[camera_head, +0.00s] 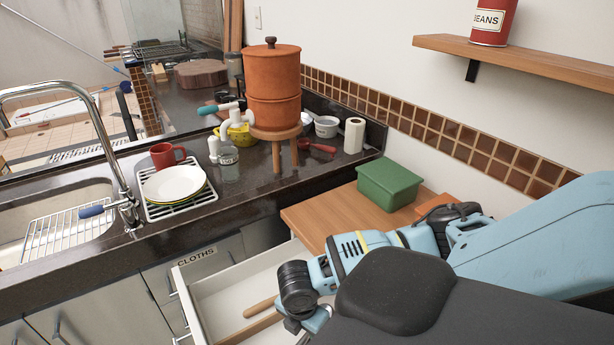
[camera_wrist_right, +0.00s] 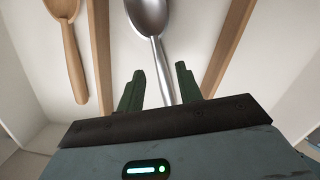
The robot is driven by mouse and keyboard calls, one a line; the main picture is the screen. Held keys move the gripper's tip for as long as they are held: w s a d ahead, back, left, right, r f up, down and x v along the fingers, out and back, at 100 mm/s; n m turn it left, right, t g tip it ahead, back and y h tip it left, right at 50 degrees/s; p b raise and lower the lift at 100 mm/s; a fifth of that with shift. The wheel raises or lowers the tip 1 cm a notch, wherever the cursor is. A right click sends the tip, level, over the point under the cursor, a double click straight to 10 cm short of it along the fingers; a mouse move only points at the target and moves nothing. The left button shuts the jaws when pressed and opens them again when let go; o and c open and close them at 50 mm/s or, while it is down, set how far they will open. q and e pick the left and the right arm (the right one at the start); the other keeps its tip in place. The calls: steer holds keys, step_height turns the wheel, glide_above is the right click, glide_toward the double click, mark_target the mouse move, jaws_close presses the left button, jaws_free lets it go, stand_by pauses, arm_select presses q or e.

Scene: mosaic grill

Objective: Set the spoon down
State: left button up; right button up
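A shiny metal spoon (camera_wrist_right: 150,18) lies in the drawer in the right wrist view, bowl at the top and handle toward me. My right gripper (camera_wrist_right: 160,72) is open, with a dark green finger on each side of the handle and a visible gap to both. The open drawer (camera_head: 213,300) shows in the head view below the counter. There my arm hides the spoon and the right fingertips. My left gripper is not in view.
A wooden spoon (camera_wrist_right: 70,50) lies left of the metal one, beyond a wooden divider (camera_wrist_right: 100,50); another divider (camera_wrist_right: 230,45) stands to the right. A green box (camera_head: 388,186) stands on the wooden worktop (camera_head: 318,213).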

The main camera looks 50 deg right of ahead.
step_height(320, 180, up, 8)
steer(key=a+p, duration=0.1)
steer(key=shift+r, duration=0.25)
